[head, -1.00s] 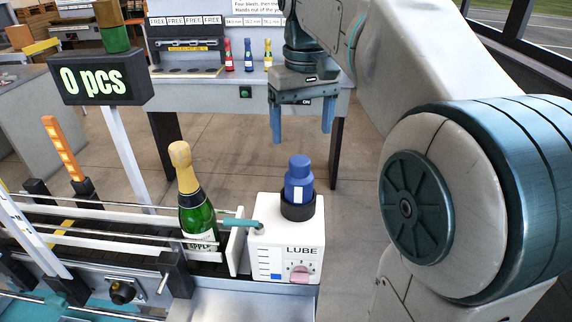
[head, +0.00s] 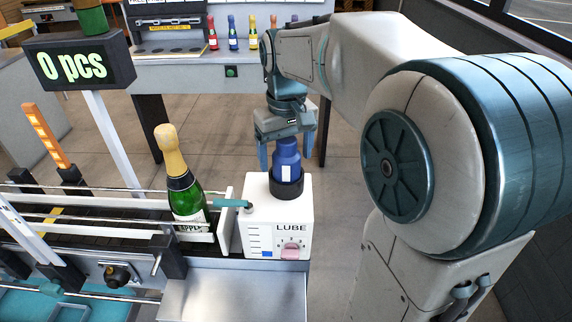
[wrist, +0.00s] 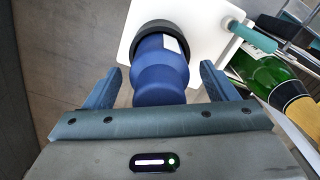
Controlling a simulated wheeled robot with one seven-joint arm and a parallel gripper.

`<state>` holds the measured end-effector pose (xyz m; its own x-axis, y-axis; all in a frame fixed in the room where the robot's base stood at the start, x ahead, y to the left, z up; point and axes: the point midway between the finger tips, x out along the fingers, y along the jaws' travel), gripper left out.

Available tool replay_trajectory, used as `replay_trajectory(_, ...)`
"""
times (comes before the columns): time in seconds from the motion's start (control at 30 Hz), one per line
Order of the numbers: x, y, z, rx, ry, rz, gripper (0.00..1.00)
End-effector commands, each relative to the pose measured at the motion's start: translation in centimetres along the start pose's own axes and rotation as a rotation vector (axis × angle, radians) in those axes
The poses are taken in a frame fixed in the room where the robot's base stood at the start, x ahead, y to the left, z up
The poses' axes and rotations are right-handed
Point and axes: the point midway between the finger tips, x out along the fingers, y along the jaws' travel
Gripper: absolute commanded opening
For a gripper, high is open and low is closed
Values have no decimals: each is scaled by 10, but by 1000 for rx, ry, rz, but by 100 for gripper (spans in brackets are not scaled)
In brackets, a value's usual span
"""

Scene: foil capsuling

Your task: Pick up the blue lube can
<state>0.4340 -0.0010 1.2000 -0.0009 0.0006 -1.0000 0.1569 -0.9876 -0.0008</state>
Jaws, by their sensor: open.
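The blue lube can (head: 287,165) stands upright in a black ring holder (head: 287,188) on top of the white LUBE box (head: 277,222). In the wrist view, the can (wrist: 160,75) lies between the two spread fingers of my gripper (wrist: 160,88), with gaps on both sides. Its lower end sits in the black ring. The gripper body hides part of the can's top in the head view.
A green champagne bottle (head: 183,190) with gold foil stands on the conveyor left of the LUBE box, and a teal nozzle (head: 230,203) points between them. A "0 pcs" display (head: 78,66) stands at left. Several small bottles (head: 232,33) stand on the back table.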

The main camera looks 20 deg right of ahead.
Motion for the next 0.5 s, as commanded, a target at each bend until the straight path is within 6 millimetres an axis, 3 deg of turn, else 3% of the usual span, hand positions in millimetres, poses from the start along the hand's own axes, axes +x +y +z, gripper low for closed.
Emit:
replay_trajectory(0.13, 15, 0, 0, 0, -1, 0, 79)
replay_trajectory(0.37, 18, 0, 0, 0, 1, 0, 79)
replay_trajectory(0.4, 18, 0, 0, 1, 1, 0, 76)
replay_trajectory(0.5, 18, 0, 0, 1, 1, 0, 49)
